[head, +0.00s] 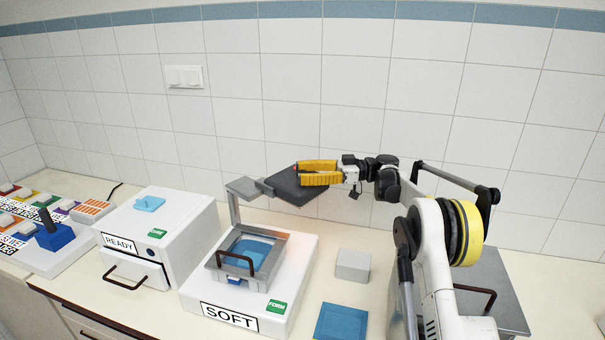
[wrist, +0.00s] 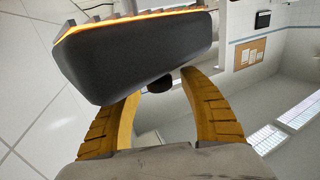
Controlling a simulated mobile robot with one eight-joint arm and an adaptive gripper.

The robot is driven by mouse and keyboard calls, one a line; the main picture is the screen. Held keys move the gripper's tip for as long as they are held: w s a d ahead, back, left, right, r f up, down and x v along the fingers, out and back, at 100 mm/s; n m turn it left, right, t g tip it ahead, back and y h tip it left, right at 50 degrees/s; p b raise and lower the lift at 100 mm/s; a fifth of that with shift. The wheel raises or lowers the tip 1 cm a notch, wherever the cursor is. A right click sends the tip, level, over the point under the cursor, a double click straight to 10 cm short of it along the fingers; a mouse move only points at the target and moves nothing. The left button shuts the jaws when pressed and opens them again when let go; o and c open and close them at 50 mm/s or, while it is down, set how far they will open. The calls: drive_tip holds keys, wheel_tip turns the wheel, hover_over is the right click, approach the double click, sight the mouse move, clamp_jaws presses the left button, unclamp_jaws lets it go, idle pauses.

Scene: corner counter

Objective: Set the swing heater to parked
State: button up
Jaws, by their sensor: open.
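The swing heater (head: 295,188) is a dark grey slab on a grey arm and post (head: 240,188) that rise from the white machine labelled SOFT (head: 285,303). It stands out to the right of the post, toward the back wall, not over the clamp frame (head: 268,278). In the wrist view the heater (wrist: 135,55) fills the top, with a glowing orange edge. My gripper (head: 299,174) has its yellow fingers at the heater's right end. In the wrist view my gripper (wrist: 160,84) is open, with a dark knob (wrist: 160,84) between its fingertips; contact is unclear.
The clamp frame holds a blue sheet (head: 249,254). A grey block (head: 353,264) and a blue square (head: 341,321) lie right of the machine. A white READY box (head: 185,233) and a control panel with joystick (head: 55,232) stand left. The tiled wall is close behind.

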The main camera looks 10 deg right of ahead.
drive_tip(key=s+d, duration=0.1)
drive_tip(key=d, duration=1.1)
drive_tip(key=shift+s, duration=0.1)
